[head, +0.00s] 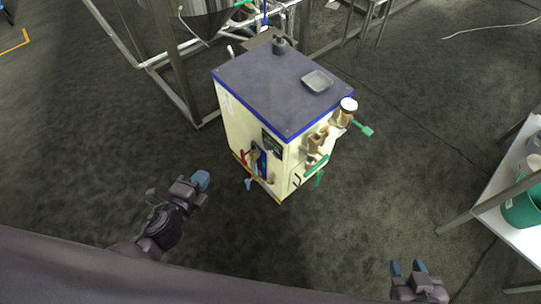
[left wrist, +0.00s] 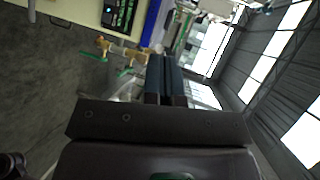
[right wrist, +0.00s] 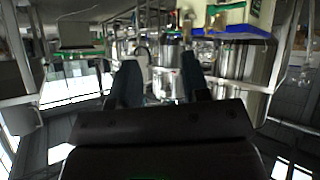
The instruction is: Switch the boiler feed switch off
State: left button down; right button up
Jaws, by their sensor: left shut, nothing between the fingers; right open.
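The boiler is a cream cabinet (head: 238,128) with a grey top and blue edging, standing on the floor in the middle of the head view. A small dark control panel (head: 272,142) is on its front; it also shows at the top of the left wrist view (left wrist: 119,14). I cannot make out which part of it is the feed switch. My left gripper (head: 201,180) is shut and empty, left of the boiler and apart from it; its fingers also show in the left wrist view (left wrist: 166,78). My right gripper (head: 407,268) is open and empty at the lower right, far from the boiler.
Brass valves and green handles (head: 318,165) stick out from the boiler's right side; a red lever (head: 243,157) is on its front. A metal frame (head: 180,85) stands behind left. A white table (head: 507,205) with a green container (head: 522,208) is at right. Floor before the boiler is clear.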

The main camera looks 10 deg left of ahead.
aim_at(275, 155)
pick_arm(q)
jog(key=w+d+f+m+g+h+b, duration=0.2)
jog(key=f+m, duration=0.5)
jog(key=m, duration=0.5)
jog(key=w+d+f+m+g+h+b, duration=0.2)
jog(key=w+f+m+b, duration=0.4)
jog(key=m, duration=0.6)
notch_tip(275, 155, down, 2)
jog(key=w+d+h, duration=0.1)
jog(key=w+d, duration=0.1)
jog(key=shift+w+f+g, duration=0.25)
jog(key=shift+w+g, duration=0.05)
jog(key=shift+w, duration=0.1)
pick_arm(e)
notch_tip(275, 155, down, 6)
jog(key=a+n, duration=0.1)
jog(key=shift+w+g, duration=0.15)
jog(key=shift+g, duration=0.25)
jog(key=shift+a+f, duration=0.1)
jog(key=shift+f, duration=0.05)
